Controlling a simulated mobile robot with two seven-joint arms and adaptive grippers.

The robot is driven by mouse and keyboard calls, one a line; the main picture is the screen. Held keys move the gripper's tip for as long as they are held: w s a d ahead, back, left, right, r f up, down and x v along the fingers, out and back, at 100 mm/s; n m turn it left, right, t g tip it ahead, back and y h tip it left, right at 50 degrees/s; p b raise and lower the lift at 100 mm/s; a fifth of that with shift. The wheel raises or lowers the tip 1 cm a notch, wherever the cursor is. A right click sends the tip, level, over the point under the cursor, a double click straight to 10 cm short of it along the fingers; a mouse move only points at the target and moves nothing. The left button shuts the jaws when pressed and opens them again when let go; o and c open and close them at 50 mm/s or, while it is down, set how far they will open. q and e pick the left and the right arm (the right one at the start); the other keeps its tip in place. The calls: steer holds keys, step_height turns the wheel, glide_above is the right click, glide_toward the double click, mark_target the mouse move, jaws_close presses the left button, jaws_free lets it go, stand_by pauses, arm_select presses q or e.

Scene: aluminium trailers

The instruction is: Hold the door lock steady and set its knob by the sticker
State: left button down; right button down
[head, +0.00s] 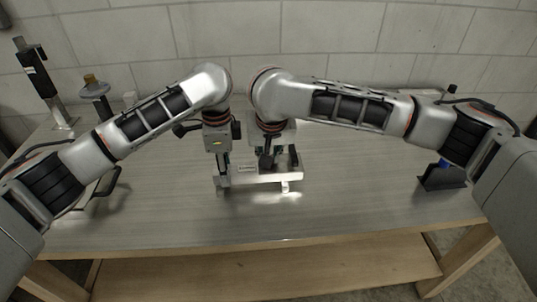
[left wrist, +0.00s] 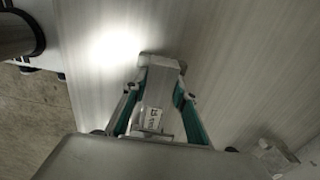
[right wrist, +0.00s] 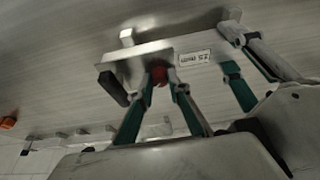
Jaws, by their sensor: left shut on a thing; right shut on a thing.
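The door lock is a silver metal bar (head: 262,181) lying near the middle of the table in the head view. My left gripper (head: 220,184) is shut on its left end; the left wrist view shows the lock body (left wrist: 158,80) between the fingers. A white sticker (right wrist: 195,58) with upside-down lettering is on the lock face, too small to read surely. My right gripper (right wrist: 162,84) is shut on a small red knob (right wrist: 160,74), mostly hidden by its fingertips. A black block (right wrist: 113,88) sticks out at the lock's other end. A small tab (head: 285,186) projects from its front edge.
Two stands, one black-headed (head: 36,75) and one with a brown top (head: 95,86), are at the table's back left. A black holder with a blue part (head: 442,176) is at the right. The table front (head: 330,222) is clear. A block wall stands behind.

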steer(key=c, duration=1.9)
jaws_free()
steer(key=v, duration=1.2)
arm_select(q)
steer(key=c, duration=1.5)
jaws_free()
steer(key=shift+r, duration=0.1)
